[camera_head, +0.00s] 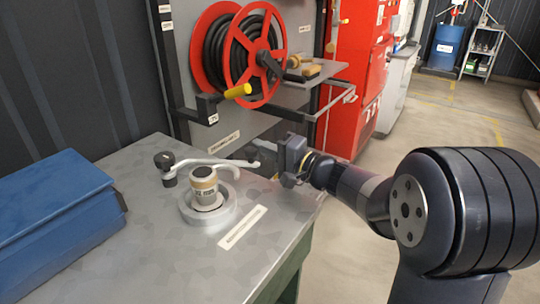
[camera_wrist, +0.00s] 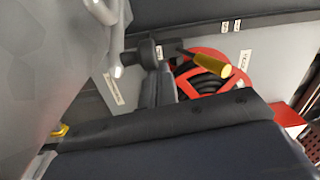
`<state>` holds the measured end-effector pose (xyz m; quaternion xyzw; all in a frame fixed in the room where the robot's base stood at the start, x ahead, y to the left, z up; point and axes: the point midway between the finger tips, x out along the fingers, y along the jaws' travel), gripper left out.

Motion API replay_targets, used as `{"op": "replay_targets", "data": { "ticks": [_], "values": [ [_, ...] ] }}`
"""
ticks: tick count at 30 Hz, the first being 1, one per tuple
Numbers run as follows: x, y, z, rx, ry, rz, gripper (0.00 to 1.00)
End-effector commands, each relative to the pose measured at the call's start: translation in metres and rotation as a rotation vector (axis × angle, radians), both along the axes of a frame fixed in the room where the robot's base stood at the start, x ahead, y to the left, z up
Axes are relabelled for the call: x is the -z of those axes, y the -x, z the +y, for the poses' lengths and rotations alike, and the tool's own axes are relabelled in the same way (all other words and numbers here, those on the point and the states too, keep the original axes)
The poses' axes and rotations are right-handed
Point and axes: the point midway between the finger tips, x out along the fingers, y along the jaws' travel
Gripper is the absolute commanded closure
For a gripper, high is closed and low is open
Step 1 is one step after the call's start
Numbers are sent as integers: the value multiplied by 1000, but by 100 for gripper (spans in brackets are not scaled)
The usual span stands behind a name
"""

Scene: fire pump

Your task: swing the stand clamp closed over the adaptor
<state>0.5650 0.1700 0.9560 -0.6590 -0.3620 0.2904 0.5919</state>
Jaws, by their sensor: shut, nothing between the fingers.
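The adaptor (camera_head: 204,183), a pale tan and white cylinder with dark lettering, stands upright in a round grey stand (camera_head: 222,213) on the bench. The stand clamp (camera_head: 225,163) is a curved pale grey arm with a black knob at its left end. It runs behind the adaptor's top, its free end pointing right; whether it touches the adaptor I cannot tell. My gripper (camera_head: 289,158) is shut and empty, to the right of the clamp's free end and apart from it in the head view. In the wrist view, its dark fingers (camera_wrist: 150,82) are together.
A blue case (camera_head: 55,220) lies at the bench's left. Behind the bench is a red hose reel (camera_head: 222,60) with a yellow handle (camera_head: 238,91), which also shows in the wrist view (camera_wrist: 212,66). A pale label strip (camera_head: 242,227) lies on the bench. A red cabinet (camera_head: 358,70) stands behind my arm.

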Motion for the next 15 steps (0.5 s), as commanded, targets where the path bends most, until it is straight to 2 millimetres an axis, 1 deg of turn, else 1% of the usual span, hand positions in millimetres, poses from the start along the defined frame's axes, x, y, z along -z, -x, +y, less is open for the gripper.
{"op": "replay_targets", "data": {
  "ticks": [1, 8, 15],
  "values": [
    [7, 9, 2, 22, -1, -4, 100],
    [6, 39, 1, 151, -1, -5, 100],
    [4, 69, 1, 145, 0, -5, 100]
  ]
}}
